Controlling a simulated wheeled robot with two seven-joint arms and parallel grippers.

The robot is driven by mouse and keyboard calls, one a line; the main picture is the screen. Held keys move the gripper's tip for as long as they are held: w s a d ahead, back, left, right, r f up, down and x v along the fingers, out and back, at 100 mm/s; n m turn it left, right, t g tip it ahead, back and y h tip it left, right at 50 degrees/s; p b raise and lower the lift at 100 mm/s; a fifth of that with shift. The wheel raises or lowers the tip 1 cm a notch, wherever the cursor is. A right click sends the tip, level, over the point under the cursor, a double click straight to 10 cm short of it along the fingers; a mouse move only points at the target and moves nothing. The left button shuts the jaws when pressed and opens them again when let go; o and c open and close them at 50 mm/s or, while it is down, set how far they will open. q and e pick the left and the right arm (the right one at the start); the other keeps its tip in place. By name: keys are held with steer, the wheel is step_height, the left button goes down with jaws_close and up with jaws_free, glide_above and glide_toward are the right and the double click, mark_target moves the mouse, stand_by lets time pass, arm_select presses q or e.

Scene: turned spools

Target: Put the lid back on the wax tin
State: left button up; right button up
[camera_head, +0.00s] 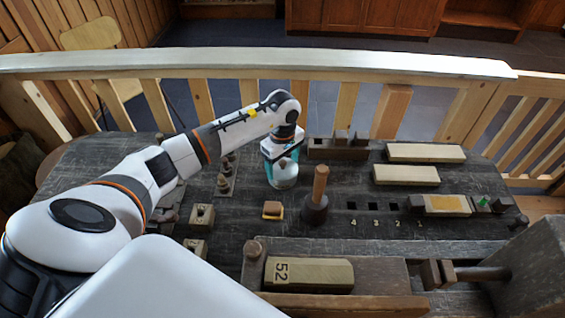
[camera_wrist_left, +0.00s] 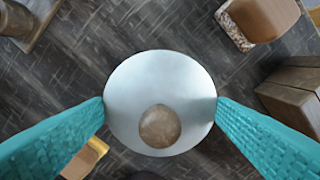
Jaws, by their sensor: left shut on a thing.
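My left gripper (camera_head: 282,163) is above the dark bench, left of the upright mallet. Its teal fingers are shut on a round silvery lid (camera_wrist_left: 160,78) with a brown knob (camera_wrist_left: 159,126) on top. The fingers touch the lid's two opposite edges in the left wrist view. In the head view the pale round piece (camera_head: 284,179) shows under the fingers. I cannot tell whether the tin is beneath it, since the lid hides what is below. My right gripper is not in view.
A mallet (camera_head: 316,200) stands close at the right. A small block with yellow (camera_head: 272,210) lies in front. A block marked 52 (camera_head: 309,273) lies near the front. Pale blocks (camera_head: 425,153) lie at the back right. Numbered square holes (camera_head: 373,206) are right of the mallet.

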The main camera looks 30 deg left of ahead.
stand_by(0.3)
arm_select(q)
steer(key=o, duration=1)
steer(key=shift+c, duration=0.2)
steer(key=shift+r, duration=0.1)
steer(key=shift+r+p, duration=1.95)
steer(key=shift+r, duration=1.5)
steer(key=shift+c, duration=0.6)
jaws_close()
